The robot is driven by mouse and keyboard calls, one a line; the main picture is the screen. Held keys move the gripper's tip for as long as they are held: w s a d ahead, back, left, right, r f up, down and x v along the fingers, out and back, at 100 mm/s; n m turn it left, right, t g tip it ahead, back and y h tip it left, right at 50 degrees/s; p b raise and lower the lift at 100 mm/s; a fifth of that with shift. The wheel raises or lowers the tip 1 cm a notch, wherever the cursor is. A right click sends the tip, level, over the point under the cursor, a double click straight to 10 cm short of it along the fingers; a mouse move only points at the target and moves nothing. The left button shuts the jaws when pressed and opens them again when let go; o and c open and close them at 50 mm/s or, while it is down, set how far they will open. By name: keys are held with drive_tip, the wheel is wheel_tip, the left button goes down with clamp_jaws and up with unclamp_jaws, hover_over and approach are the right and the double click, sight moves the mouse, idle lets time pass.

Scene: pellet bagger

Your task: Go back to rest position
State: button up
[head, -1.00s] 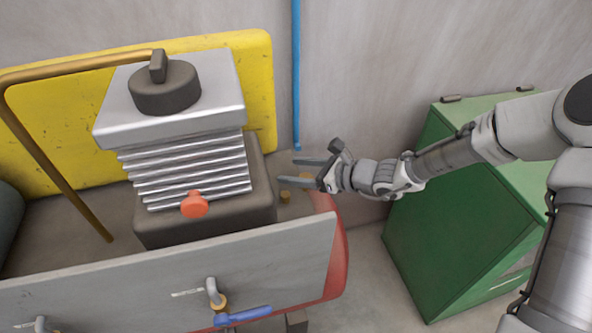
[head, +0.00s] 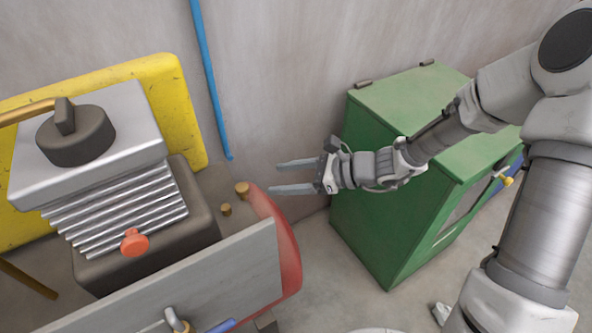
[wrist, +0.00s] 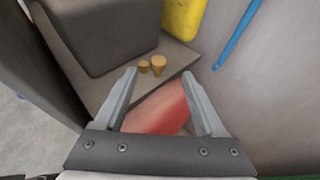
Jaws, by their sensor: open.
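My gripper (head: 280,177) is open and empty in the head view. Its two fingers point left, in front of the wall and just beyond the right end of the machine. In the wrist view, the open fingers (wrist: 162,100) frame part of the red tank (wrist: 160,108). The tank's rounded end also shows in the head view (head: 287,262). No object is between the fingertips.
The finned machine (head: 120,200) with an orange knob (head: 134,243) stands at left, with a yellow panel (head: 178,100) behind. Two brass fittings (head: 242,188) sit near its right end. A green cabinet (head: 385,200) stands below my arm. A blue pipe (head: 212,85) runs down the wall.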

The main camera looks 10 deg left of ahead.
drive_tip(key=shift+v, duration=1.45)
drive_tip(key=shift+r, duration=0.1)
drive_tip(key=s+d+r+n+t+h+p, duration=0.1)
drive_tip(key=s+d+r+n+h+p, duration=0.2)
drive_tip(key=s+d+r+n+h, duration=0.1)
drive_tip(key=s+d+r+n+t+h+p, duration=0.2)
drive_tip(key=s+d+r+n+h, duration=0.3)
drive_tip(key=r, duration=0.8)
drive_tip(key=s+d+r+n+t+h+p, duration=0.1)
drive_tip(key=s+d+r+n+h+p, duration=0.3)
drive_tip(key=s+d+r+n, duration=0.3)
drive_tip(key=d+r+n, duration=0.1)
drive_tip(key=d+n, duration=0.2)
drive_tip(key=d, duration=0.2)
drive_tip(key=shift+r+h, duration=0.3)
drive_tip(key=shift+r, duration=0.1)
drive_tip(key=shift+w, duration=0.1)
drive_tip(key=shift+c, duration=0.4)
drive_tip(key=shift+c, duration=1.2)
drive_tip(key=shift+a, duration=0.1)
drive_tip(key=shift+c, duration=0.2)
drive_tip(key=shift+a, duration=0.1)
